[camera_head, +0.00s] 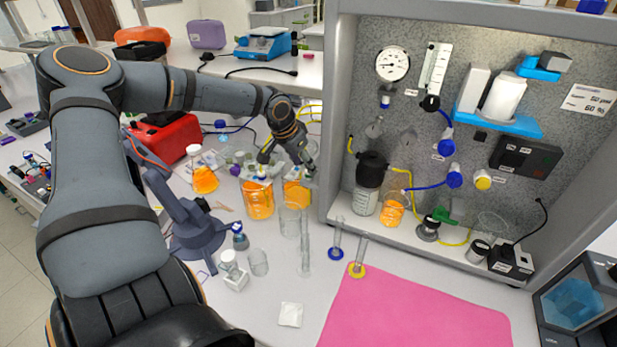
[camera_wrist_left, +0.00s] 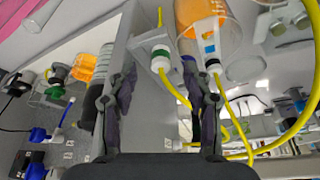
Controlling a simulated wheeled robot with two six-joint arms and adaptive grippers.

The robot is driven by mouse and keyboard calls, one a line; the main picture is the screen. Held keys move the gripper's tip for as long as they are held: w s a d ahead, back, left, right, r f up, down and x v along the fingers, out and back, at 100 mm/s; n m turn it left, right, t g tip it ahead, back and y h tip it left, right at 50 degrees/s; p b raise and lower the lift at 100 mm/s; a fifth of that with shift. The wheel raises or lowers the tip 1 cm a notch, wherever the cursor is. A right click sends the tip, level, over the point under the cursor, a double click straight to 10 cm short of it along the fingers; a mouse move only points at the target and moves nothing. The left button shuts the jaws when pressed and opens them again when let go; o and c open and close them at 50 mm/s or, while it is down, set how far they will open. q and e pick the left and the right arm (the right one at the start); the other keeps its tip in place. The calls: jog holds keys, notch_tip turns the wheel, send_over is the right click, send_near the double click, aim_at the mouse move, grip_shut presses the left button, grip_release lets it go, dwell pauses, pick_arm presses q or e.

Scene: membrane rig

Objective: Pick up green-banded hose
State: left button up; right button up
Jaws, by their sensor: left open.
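The green-banded hose (camera_wrist_left: 160,60) shows in the left wrist view as a white connector with a green band and a yellow tube curving from it. It lies between the fingers of my left gripper (camera_wrist_left: 160,72), with space on either side. In the head view, my left gripper (camera_head: 288,164) points down by the rig's left wall, over the orange-filled beakers. The green band cannot be made out there. My right gripper is not in view.
The rig cabinet (camera_head: 333,150) stands close right of my left gripper. Beakers of orange liquid (camera_head: 258,203), an empty glass beaker (camera_head: 290,220) and thin cylinders (camera_head: 357,262) crowd the bench.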

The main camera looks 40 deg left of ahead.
pick_arm(q)
jog(key=x, duration=0.3)
jog(key=shift+w+f, duration=0.15)
jog(key=shift+f, duration=0.05)
jog(key=shift+w+f, duration=0.1)
jog(key=shift+f, duration=0.05)
jog(key=c, duration=1)
jog(key=shift+o, duration=0.2)
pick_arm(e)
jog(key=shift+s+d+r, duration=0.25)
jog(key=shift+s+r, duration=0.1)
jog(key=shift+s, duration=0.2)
